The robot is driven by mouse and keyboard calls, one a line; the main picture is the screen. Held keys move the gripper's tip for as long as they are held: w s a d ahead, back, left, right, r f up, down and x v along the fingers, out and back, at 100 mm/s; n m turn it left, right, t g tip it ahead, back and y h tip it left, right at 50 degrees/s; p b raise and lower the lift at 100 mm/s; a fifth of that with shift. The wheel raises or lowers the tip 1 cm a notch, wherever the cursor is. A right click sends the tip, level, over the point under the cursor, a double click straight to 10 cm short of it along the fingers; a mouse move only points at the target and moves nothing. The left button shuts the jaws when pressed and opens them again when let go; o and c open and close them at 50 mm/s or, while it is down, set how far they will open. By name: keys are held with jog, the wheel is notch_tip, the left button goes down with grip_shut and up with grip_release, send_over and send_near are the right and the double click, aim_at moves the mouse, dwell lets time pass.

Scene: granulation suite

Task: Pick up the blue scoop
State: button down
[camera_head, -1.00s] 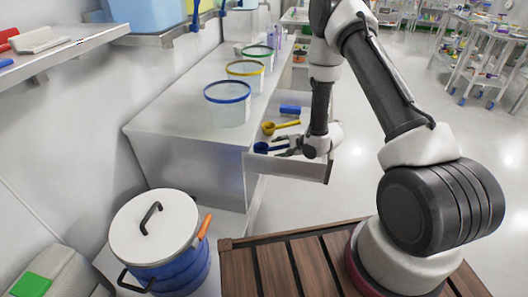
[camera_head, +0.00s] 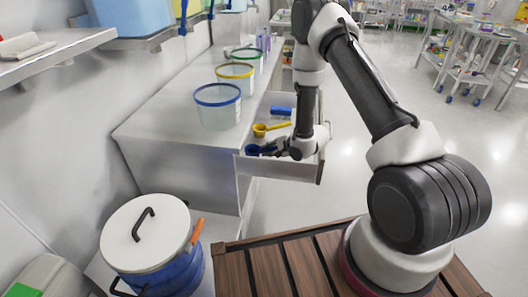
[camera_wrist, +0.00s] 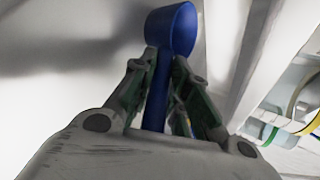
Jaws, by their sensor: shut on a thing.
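The blue scoop (camera_head: 254,150) is at the open drawer (camera_head: 262,169) under the counter. In the wrist view its round bowl (camera_wrist: 171,28) sticks out past the fingertips and its handle runs down between the fingers. My gripper (camera_head: 279,149) is shut on the scoop's handle; the wrist view shows both fingers (camera_wrist: 166,75) closed against it. In the head view the scoop's handle is mostly hidden by the gripper. Whether the scoop is clear of the drawer floor cannot be told.
A yellow scoop (camera_head: 261,130) and a blue block-like item (camera_head: 281,112) lie in the drawer just behind. Clear tubs with blue (camera_head: 218,110), yellow (camera_head: 236,80) and green rims stand on the counter. A white-lidded blue pot (camera_head: 145,235) stands at front left.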

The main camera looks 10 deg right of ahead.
jog(key=shift+d+r, duration=0.1)
jog(key=shift+r, duration=0.55)
jog(key=d, duration=0.1)
jog(key=s+d, duration=0.1)
jog(key=d, duration=0.1)
jog(key=shift+s+d+r, duration=0.15)
jog(key=shift+s+d, duration=0.15)
jog(key=shift+d, duration=0.1)
notch_tip(320, 180, up, 13)
jog(key=shift+r, duration=0.2)
jog(key=shift+a, duration=0.1)
